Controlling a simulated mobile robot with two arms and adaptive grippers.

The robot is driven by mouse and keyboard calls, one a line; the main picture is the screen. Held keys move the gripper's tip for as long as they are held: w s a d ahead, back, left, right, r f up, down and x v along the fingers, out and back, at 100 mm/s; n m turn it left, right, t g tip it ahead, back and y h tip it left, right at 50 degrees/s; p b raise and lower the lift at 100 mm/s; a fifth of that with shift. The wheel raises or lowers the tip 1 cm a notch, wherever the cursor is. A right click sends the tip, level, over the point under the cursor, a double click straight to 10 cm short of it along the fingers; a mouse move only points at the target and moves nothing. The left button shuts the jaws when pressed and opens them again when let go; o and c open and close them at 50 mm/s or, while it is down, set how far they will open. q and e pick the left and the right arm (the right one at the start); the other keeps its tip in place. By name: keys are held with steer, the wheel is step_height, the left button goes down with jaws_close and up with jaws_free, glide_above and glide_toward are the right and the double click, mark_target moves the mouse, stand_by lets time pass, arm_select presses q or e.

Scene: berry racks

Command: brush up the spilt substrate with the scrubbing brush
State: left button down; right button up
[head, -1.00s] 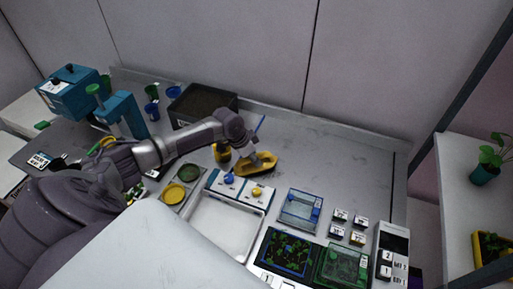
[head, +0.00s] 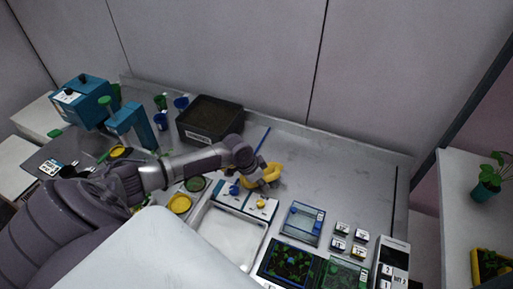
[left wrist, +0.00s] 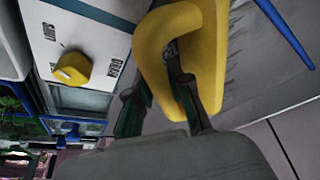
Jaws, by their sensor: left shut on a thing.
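The yellow scrubbing brush (head: 274,170) is on the grey bench, behind the two-knob panel in the head view. My left gripper (head: 262,182) is shut on its looped handle. In the left wrist view the brush (left wrist: 210,40) fills the upper middle, and the fingers of my left gripper (left wrist: 160,100) are at the handle, one passing through the loop. I cannot clearly make out spilt substrate; only faint grey smudges show on the bench. My right gripper is not in view.
A dark substrate tray (head: 210,118) stands behind my left arm. A thin blue stick (head: 263,140) lies behind the brush. In front are the panel with blue and yellow knobs (head: 250,203), a white tray (head: 232,232) and a blue-rimmed clear box (head: 302,222). The bench right of the brush is clear.

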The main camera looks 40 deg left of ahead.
mark_target(269, 169)
arm_select(q)
steer(key=shift+w+d, duration=0.15)
steer(key=shift+d, duration=0.1)
steer(key=shift+w+a+f+b, duration=0.1)
steer(key=shift+w+a+b, duration=0.1)
steer(key=shift+w+b, duration=0.4)
steer(key=shift+w+a+f+b, duration=0.1)
steer(key=shift+w+a+b, duration=0.05)
steer(key=shift+w+b, duration=0.45)
steer(key=shift+w, duration=0.5)
steer(key=shift+w+a+f+b, duration=0.1)
steer(key=shift+w+a+b, duration=0.1)
steer(key=shift+w+b, duration=0.4)
steer(key=shift+w+a+b, duration=0.2)
steer(key=shift+w+b, duration=0.35)
steer(key=shift+b, duration=0.05)
steer(key=shift+w, duration=0.55)
steer(key=w+b, duration=0.1)
steer(key=b, duration=0.1)
steer(key=shift+w+a+f+b, duration=0.2)
steer(key=shift+w+a+b, duration=0.15)
steer(key=shift+w, duration=0.05)
steer(key=shift+w+b, duration=0.3)
steer(key=shift+w, duration=0.25)
steer(key=shift+r, duration=0.1)
